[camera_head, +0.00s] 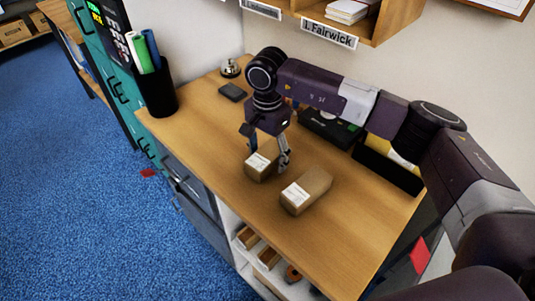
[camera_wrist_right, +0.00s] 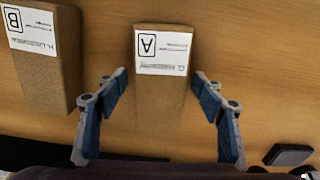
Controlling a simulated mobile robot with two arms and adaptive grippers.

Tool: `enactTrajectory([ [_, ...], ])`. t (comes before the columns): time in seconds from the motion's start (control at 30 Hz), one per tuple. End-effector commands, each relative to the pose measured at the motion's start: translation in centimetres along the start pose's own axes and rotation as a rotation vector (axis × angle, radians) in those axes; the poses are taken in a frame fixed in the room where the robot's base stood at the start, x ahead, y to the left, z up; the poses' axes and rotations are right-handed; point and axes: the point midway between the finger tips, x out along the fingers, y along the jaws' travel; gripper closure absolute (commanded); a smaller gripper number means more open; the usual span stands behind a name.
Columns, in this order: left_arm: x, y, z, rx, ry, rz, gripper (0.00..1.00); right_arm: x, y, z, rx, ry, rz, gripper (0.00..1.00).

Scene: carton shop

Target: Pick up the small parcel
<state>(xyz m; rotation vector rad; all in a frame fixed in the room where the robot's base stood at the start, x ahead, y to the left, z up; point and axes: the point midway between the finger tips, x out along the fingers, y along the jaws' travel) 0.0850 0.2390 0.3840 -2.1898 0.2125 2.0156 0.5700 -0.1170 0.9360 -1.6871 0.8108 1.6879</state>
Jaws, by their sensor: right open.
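A small brown cardboard parcel (camera_head: 258,172) with a white label lies on the wooden counter. In the right wrist view this parcel (camera_wrist_right: 160,102) carries a label marked A. My right gripper (camera_head: 267,158) is open, pointing down at it. In the wrist view the two fingers of this gripper (camera_wrist_right: 160,78) are on either side of the parcel, with gaps visible. A second, larger brown parcel (camera_head: 308,191) lies to the right in the head view. In the wrist view this parcel (camera_wrist_right: 43,65), labelled B, lies left of the fingers. My left gripper is not seen.
The wooden counter (camera_head: 330,240) is clear in front of the parcels. A black cup (camera_head: 158,95) with rolls, a bell (camera_head: 230,69) and a small dark pad (camera_head: 232,91) stand at the far left end. A black tray (camera_head: 392,172) is at the right, by the wall.

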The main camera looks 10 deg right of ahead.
Motion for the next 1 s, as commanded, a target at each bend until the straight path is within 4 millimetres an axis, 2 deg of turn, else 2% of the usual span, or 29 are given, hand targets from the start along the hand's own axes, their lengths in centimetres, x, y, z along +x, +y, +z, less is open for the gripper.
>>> enactTrajectory([
  [0.1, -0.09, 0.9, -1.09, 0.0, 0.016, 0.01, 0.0, 0.33, -0.04, 0.04, -0.001, -0.001, -0.001, 0.38],
  [0.27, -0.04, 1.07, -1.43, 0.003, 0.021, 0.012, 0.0, 0.34, -0.05, 0.04, -0.001, -0.001, -0.002, 0.39],
  [0.7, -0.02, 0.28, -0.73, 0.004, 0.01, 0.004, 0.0, 0.29, -0.06, 0.04, -0.001, -0.001, -0.002, 0.87],
  [1.0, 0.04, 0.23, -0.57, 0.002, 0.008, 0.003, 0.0, 0.07, -0.1, 0.02, 0.0, 0.0, -0.003, 0.88],
])
